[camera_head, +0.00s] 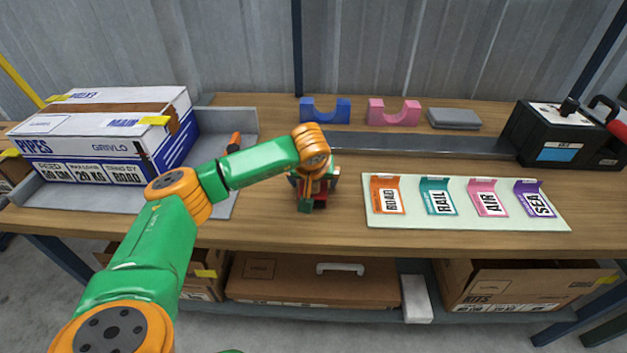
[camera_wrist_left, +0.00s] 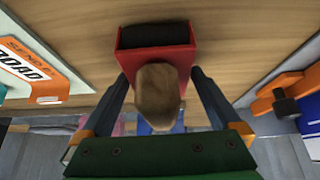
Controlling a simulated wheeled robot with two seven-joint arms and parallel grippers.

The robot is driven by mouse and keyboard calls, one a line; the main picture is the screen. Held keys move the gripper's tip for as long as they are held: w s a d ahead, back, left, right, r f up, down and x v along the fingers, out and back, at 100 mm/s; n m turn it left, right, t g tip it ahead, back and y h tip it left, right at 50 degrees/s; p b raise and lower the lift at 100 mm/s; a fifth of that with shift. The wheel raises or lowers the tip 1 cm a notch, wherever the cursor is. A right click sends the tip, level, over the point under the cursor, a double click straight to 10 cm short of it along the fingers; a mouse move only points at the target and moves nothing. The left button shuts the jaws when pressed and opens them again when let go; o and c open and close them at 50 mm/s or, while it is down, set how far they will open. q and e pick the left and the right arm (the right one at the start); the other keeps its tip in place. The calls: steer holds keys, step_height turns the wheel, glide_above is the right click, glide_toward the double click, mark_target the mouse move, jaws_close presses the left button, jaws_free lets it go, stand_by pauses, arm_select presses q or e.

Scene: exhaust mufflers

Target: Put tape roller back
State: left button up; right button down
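The tape roller (camera_wrist_left: 158,57), a red body with a black top and a rounded brown part, sits between the fingers of my left gripper (camera_wrist_left: 160,78) in the left wrist view. Both dark fingers meet its sides with no gap visible. In the head view my left gripper (camera_head: 316,193) points down at the middle of the bench, just left of the label board. The tape roller (camera_head: 319,204) shows there only as a bit of red, mostly hidden by the gripper. Whether it touches the wood I cannot tell. My right gripper is not in view.
A PIPES box (camera_head: 100,135) stands on a grey tray (camera_head: 218,205) at left, beside an orange-handled tool (camera_head: 234,142). A label board (camera_head: 465,218) lies at right. Blue (camera_head: 325,110) and pink (camera_head: 393,112) cradles and a black machine (camera_head: 550,140) stand behind. Bare wood surrounds the gripper.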

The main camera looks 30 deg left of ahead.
arm_select(q)
steer(key=shift+r, duration=0.25)
steer(key=v, duration=1.2)
